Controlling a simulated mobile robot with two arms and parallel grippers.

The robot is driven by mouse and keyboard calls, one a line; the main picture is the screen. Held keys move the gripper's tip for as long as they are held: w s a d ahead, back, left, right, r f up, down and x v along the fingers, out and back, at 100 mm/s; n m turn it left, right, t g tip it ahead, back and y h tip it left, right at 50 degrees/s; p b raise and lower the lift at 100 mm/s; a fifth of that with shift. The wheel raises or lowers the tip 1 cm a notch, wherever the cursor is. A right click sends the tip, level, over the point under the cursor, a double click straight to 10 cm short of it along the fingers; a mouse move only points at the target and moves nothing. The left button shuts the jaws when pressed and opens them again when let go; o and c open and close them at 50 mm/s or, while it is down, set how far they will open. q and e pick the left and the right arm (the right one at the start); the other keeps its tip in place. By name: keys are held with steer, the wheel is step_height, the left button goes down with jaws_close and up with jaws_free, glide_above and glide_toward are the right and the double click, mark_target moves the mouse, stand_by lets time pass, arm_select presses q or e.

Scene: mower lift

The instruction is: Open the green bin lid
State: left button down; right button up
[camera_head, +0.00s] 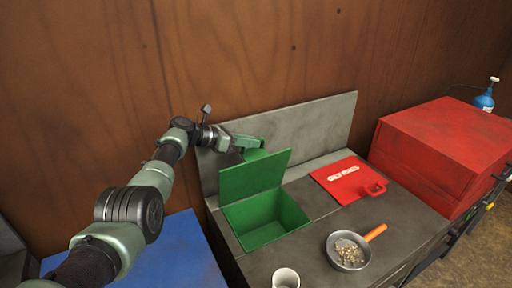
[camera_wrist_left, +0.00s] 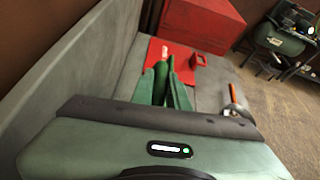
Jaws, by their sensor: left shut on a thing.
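The green bin (camera_head: 268,237) is set in the grey worktop, and its inside shows empty. Its green lid (camera_head: 252,177) stands raised, nearly upright, along the bin's back edge. My left gripper (camera_head: 262,153) is behind the lid at its top edge and is shut on it. The lid hides part of the fingers in the head view. In the left wrist view the fingers (camera_wrist_left: 167,92) are close together around a thin green edge. My right gripper is in neither view.
A grey backboard (camera_head: 320,125) stands behind the worktop. A pale cup (camera_head: 286,278) stands at the front.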

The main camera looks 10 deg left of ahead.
arm_select(q)
steer(key=shift+a+f, duration=0.2)
steer(key=shift+f, duration=0.3)
steer(key=c, duration=1.4)
jaws_free()
steer(key=shift+w+a, duration=0.1)
steer(key=shift+w, duration=0.1)
steer(key=shift+r, duration=0.2)
steer(key=shift+s+a+r+p, duration=0.3)
steer(key=shift+p, duration=0.2)
steer(key=v, duration=0.6)
steer(key=shift+a+p, duration=0.3)
steer(key=shift+a, duration=0.1)
steer(key=shift+s+f, duration=0.1)
steer(key=shift+s, duration=0.05)
